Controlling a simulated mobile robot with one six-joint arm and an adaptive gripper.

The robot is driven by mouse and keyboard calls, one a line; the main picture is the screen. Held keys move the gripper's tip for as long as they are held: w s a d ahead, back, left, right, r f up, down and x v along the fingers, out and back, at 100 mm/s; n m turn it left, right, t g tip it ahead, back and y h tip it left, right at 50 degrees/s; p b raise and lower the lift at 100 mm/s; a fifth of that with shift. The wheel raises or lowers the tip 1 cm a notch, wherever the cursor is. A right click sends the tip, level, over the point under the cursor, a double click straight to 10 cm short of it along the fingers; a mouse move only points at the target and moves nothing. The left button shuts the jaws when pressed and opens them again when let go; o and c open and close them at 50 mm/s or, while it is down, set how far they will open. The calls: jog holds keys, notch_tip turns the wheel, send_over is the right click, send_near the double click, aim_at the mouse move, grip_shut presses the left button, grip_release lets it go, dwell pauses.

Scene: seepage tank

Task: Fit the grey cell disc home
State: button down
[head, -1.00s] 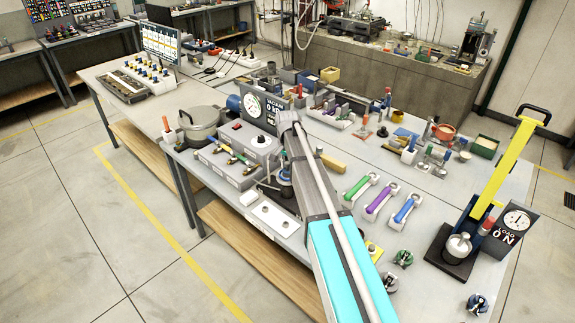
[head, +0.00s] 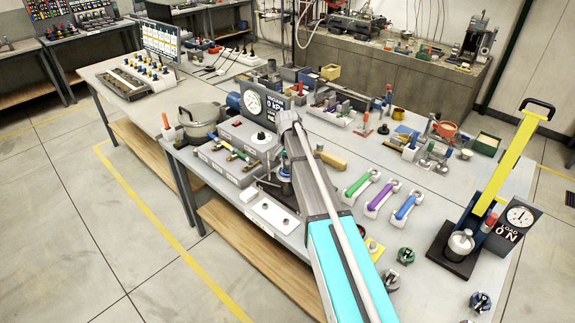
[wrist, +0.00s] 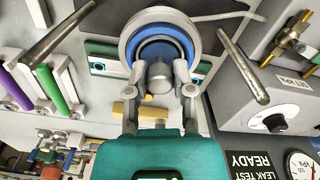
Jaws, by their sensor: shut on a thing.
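In the wrist view my gripper (wrist: 160,84) has its two fingers on either side of a grey metal knob (wrist: 160,74), shut on it. I take the knob to be the grip of the grey cell disc, whose face is mostly hidden by the knob and fingers. Just beyond it is a round cell with a blue ring (wrist: 183,47) inside a pale grey outer ring (wrist: 127,40). Whether the disc touches its seat I cannot tell. In the head view my arm hides most of the gripper and cell.
Two metal posts (wrist: 62,33) (wrist: 241,66) flank the cell in the wrist view. A grey control box with a dial (wrist: 281,123) stands to the right. Purple, green and blue handled pieces (head: 379,200) lie right of my arm. A vacuum gauge (head: 254,104) stands behind.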

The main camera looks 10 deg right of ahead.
jog(key=shift+c, duration=2)
grip_release()
jog(key=shift+r, duration=0.15)
